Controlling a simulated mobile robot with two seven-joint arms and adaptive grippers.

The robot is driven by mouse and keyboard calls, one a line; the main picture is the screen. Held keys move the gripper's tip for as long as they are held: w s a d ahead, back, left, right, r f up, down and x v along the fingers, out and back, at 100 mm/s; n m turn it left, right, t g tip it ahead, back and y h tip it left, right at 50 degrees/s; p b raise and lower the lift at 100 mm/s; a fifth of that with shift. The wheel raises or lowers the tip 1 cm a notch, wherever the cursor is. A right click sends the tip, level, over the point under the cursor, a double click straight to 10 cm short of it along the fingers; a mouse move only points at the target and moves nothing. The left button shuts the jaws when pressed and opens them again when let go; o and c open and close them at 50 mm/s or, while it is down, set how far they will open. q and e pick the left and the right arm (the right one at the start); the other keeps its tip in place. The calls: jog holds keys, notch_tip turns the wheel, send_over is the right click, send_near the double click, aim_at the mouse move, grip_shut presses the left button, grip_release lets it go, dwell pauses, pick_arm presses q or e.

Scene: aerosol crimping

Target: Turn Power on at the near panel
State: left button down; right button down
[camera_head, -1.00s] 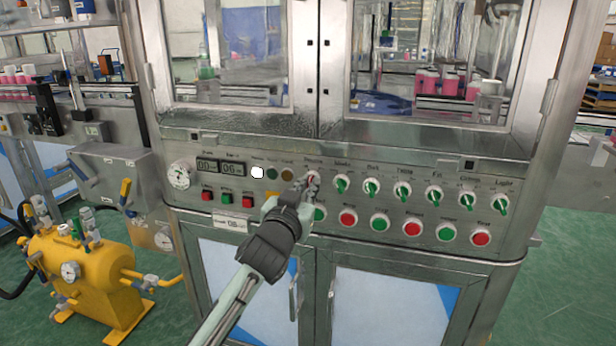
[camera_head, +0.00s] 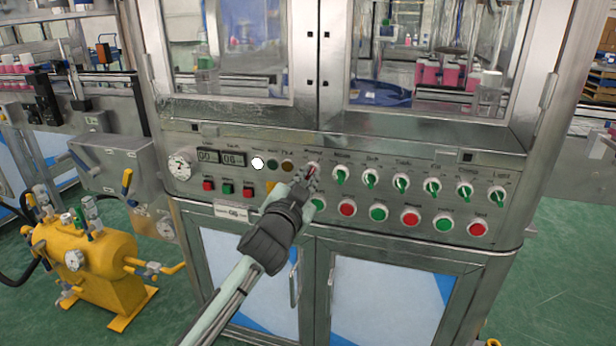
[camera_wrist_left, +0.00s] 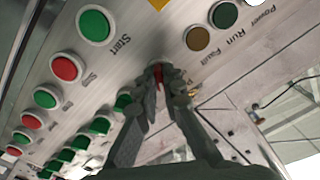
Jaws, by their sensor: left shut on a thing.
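The near panel (camera_head: 330,213) is a steel strip below the cabinet windows. My left gripper (camera_head: 309,180) is at the leftmost switch in its upper row, a red knob (camera_head: 313,168), and its fingers are closed around it. In the left wrist view the fingers (camera_wrist_left: 165,84) pinch the red knob (camera_wrist_left: 158,73), largely hiding it. The white lamp (camera_head: 257,163) on the panel is bright; the left wrist view shows it cut off at the top edge, by the word Power. The knob's exact angle cannot be told. My right gripper is not in view.
Several green switches, such as this one (camera_head: 341,175), continue to the right, with red and green push buttons (camera_head: 347,208) below. A dark green lamp (camera_head: 272,164) and a brown lamp (camera_head: 288,166) sit left of the knob. A yellow tank (camera_head: 85,262) stands on the floor at left.

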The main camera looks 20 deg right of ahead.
pick_arm(q)
jog(key=c, duration=1.7)
grip_release()
jog(key=v, duration=1.2)
